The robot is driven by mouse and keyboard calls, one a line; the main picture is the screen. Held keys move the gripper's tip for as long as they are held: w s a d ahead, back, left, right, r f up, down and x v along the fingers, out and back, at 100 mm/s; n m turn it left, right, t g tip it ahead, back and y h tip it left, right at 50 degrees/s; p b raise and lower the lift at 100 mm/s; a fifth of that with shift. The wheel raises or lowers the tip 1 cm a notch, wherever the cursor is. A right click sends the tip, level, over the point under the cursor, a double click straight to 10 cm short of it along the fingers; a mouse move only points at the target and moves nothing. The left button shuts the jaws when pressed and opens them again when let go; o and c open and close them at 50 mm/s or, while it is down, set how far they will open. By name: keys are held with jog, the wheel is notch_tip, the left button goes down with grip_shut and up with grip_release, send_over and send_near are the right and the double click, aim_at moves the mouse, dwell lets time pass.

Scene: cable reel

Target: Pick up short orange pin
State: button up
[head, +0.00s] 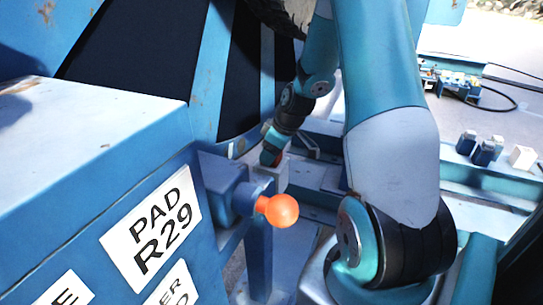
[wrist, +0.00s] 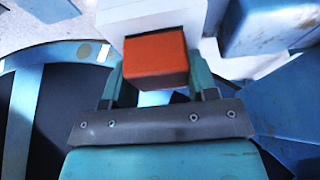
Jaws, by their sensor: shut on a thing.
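The short orange pin (wrist: 155,62) shows in the wrist view as a block-shaped orange end against a white block (wrist: 150,17). My gripper (wrist: 156,78) has its two teal fingers on either side of the pin and is shut on it. In the head view my gripper (head: 271,156) is low beside the blue cabinet, at a pale block (head: 272,174). The pin is mostly hidden there by the fingers. I cannot tell whether the pin is still seated in the white block.
An orange ball knob (head: 281,210) sticks out from the blue cabinet, in front of my gripper. The cabinet carries a PAD R29 label (head: 152,228). Small dark blue and white blocks (head: 484,151) stand on a ledge at the right.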

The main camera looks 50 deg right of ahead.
notch_tip(320, 180, up, 20)
jog(key=p, duration=0.1)
dwell(0.5)
dwell(0.4)
jog(key=shift+r+p, duration=0.45)
jog(key=shift+p, duration=0.05)
